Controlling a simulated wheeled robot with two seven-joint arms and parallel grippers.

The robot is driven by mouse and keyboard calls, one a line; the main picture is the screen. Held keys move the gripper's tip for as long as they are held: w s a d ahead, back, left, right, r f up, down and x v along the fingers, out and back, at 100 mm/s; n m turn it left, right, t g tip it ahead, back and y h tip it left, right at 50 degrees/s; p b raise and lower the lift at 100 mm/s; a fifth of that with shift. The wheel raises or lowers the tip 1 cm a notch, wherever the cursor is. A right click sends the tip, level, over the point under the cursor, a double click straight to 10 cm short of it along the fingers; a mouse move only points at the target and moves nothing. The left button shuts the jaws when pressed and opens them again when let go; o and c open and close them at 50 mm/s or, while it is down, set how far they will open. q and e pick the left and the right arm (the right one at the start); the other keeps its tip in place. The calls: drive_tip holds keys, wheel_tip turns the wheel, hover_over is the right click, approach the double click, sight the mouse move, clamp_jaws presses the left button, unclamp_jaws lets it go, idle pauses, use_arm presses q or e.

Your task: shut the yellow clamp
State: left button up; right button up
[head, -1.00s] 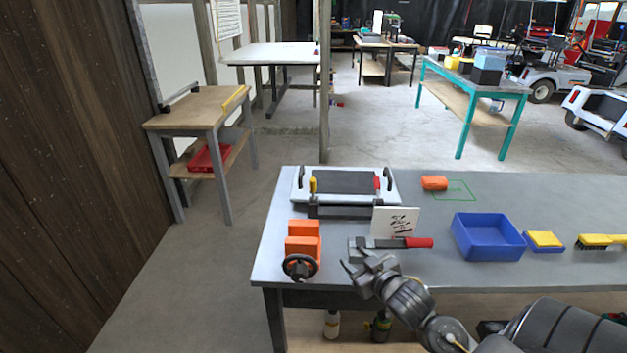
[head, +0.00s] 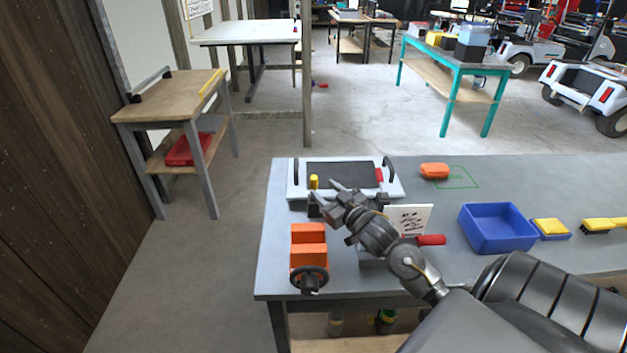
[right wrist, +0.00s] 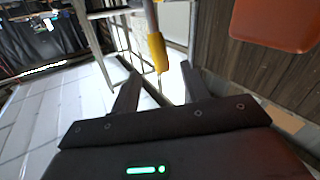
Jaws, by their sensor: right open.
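The yellow clamp's handle (head: 314,181) stands upright at the left front of the white tray-like plate (head: 293,189) on the grey bench. Its dark base is mostly hidden behind my right gripper. The right gripper (head: 323,190) is open and empty, with its fingertips just beside the yellow handle. In the right wrist view the yellow handle (right wrist: 157,51) shows just ahead of the gap between the two spread fingers (right wrist: 160,72); I cannot tell whether they touch it. A red clamp handle (head: 379,174) stands upright to the right. My left gripper is not in view.
An orange vise (head: 308,250) with a black handwheel stands in front of the clamp. A white card (head: 409,219) and a red-handled tool (head: 431,240) lie near my forearm. A blue bin (head: 497,228) and an orange block (head: 434,170) are farther right.

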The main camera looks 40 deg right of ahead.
sight(317, 183)
drive_tip(key=w, duration=0.4)
drive_tip(key=shift+w+d, duration=0.15)
drive_tip(key=shift+w, duration=0.75)
clamp_jaws()
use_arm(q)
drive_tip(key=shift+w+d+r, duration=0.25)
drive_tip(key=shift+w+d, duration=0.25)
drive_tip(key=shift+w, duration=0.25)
